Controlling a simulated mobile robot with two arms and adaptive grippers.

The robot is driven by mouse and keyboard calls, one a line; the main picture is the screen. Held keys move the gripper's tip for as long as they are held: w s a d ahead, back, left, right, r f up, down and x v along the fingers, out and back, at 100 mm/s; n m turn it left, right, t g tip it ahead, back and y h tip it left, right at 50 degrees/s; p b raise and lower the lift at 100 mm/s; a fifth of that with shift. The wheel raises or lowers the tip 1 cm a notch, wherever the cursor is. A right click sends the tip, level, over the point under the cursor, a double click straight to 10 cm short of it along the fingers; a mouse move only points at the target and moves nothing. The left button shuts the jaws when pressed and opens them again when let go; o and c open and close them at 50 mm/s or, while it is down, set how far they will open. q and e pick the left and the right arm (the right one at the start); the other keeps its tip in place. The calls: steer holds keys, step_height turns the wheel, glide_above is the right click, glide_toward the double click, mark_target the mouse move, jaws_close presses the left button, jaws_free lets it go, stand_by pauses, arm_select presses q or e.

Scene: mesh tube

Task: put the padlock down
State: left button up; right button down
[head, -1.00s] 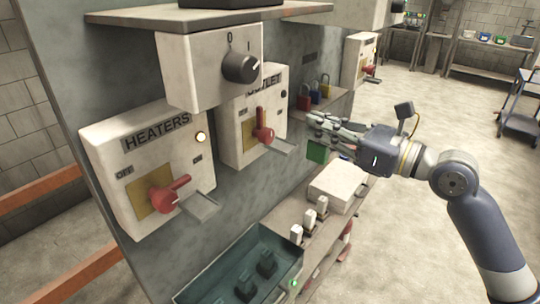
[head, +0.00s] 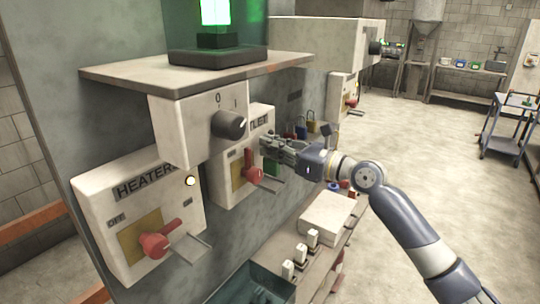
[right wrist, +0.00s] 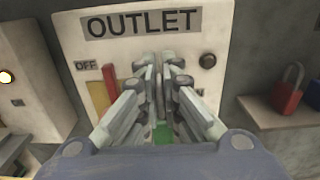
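My right gripper (head: 268,146) is in front of the outlet box (head: 232,185), close to its red lever (head: 254,173). Its fingers are shut on a green padlock (head: 271,167), which hangs below them, mostly hidden. In the right wrist view the fingers (right wrist: 158,75) are nearly together before the OUTLET label, with a bit of green padlock (right wrist: 162,134) low between them. A red padlock (right wrist: 288,96) stands on a small shelf (right wrist: 262,113) to the right. My left gripper is not in view.
The heaters box (head: 140,215) with its red lever is at left, below a dial box (head: 190,130). A lit green lamp (head: 215,12) stands on the upper shelf (head: 120,73). A white box (head: 327,213) and a teal bin (head: 252,285) lie below. Open floor is to the right.

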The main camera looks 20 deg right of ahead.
mark_target(270, 159)
steer(key=shift+w+f, duration=0.15)
steer(key=shift+w, duration=0.45)
step_height(270, 159, down, 3)
steer(key=shift+s+r+p, duration=0.1)
steer(key=shift+p, duration=0.2)
steer(key=shift+f, duration=0.25)
steer(key=shift+f, duration=0.2)
steer(key=c, duration=1.8)
jaws_free()
steer(key=shift+r, duration=0.1)
